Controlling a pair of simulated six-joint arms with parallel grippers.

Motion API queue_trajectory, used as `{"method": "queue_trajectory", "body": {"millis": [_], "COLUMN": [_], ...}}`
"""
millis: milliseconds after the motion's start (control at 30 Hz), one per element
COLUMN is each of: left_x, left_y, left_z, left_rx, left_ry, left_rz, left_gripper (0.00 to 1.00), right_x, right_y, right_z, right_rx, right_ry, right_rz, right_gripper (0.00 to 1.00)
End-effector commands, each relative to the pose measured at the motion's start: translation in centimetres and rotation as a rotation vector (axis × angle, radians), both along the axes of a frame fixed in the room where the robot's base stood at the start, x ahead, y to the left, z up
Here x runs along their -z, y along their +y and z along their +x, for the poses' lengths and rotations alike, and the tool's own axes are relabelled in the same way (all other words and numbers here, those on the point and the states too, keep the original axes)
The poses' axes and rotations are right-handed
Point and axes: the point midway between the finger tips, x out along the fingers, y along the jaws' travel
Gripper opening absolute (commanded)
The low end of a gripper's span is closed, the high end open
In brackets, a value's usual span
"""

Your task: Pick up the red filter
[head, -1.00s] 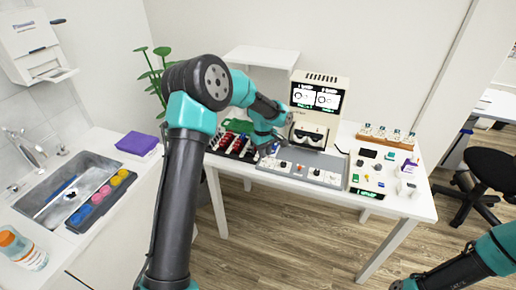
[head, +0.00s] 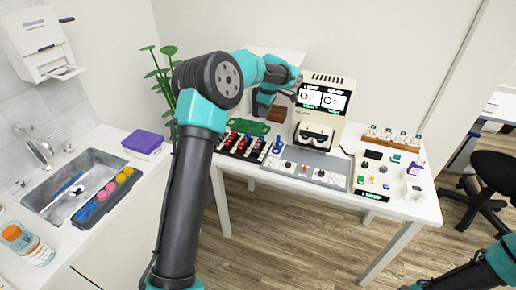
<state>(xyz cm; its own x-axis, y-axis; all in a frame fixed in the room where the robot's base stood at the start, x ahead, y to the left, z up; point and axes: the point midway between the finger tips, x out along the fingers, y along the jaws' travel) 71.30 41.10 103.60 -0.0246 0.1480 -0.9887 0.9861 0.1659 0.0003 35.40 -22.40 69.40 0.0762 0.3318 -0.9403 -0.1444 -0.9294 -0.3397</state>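A dark tray (head: 225,149) on the white table holds a row of small items. Several look red, including a red filter (head: 246,143) near the middle, and others look dark or blue. They are too small to tell apart well. My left gripper (head: 263,107) is above and behind the tray's right end, apart from the red items. Its fingers are too small and too much in the arm's shade to show whether they are open. My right arm shows only at the lower right corner, and its gripper is out of view.
A white instrument (head: 322,112) with two lit screens stands right of the tray, behind a grey console (head: 330,167). A blue upright piece (head: 279,146) stands between tray and console. A control box (head: 378,175) is at the right. A plant (head: 162,80) stands behind left.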

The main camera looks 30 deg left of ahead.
Motion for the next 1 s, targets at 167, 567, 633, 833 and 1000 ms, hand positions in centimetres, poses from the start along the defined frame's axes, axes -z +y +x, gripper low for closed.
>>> {"method": "queue_trajectory", "body": {"millis": [167,567,633,833,1000], "left_x": [2.9,9.5,10.3,11.2,11.2], "left_y": [0.5,1.4,1.6,1.7,1.7], "left_z": [-0.1,-0.3,-0.3,-0.3,-0.3], "left_rx": [0.0,0.001,0.001,0.001,0.001], "left_ry": [0.003,0.002,0.002,0.0,0.0], "left_rz": [0.0,0.0,0.0,-0.001,-0.001], "left_gripper": [0.16,0.16,0.16,0.16,0.16], "right_x": [0.0,0.0,0.0,0.0,0.0], "right_y": [0.0,0.0,0.0,0.0,0.0], "right_z": [0.0,0.0,0.0,0.0,0.0], "right_rx": [0.0,0.0,0.0,0.0,0.0], "right_ry": [0.0,0.0,0.0,0.0,0.0], "right_rz": [0.0,0.0,0.0,0.0,0.0], "right_gripper": [0.0,0.0,0.0,0.0,0.0]}}
